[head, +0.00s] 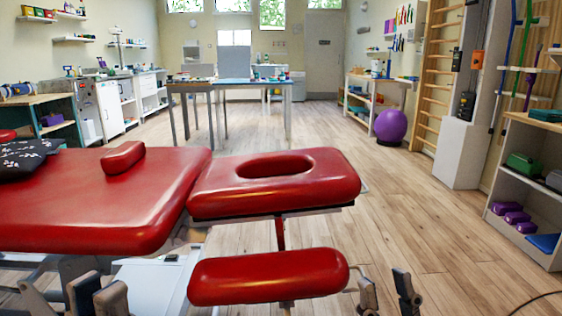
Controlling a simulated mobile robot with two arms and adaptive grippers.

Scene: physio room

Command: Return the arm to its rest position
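My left gripper (66,295) shows at the bottom left edge of the head view, in front of the red treatment table (95,205). Its grey and dark fingers stand apart with nothing seen between them. My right gripper (388,290) shows at the bottom, just right of the table's lower red pad (268,277). Its fingers are apart and it looks empty. Both arms are mostly below the picture, so their pose is hidden.
The table's headrest (312,188) with an oval opening lies straight ahead. A shelf unit (535,130) stands at the right. A purple ball (390,126) sits near wall bars (436,75). Wooden floor (430,225) is clear between the table and shelf.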

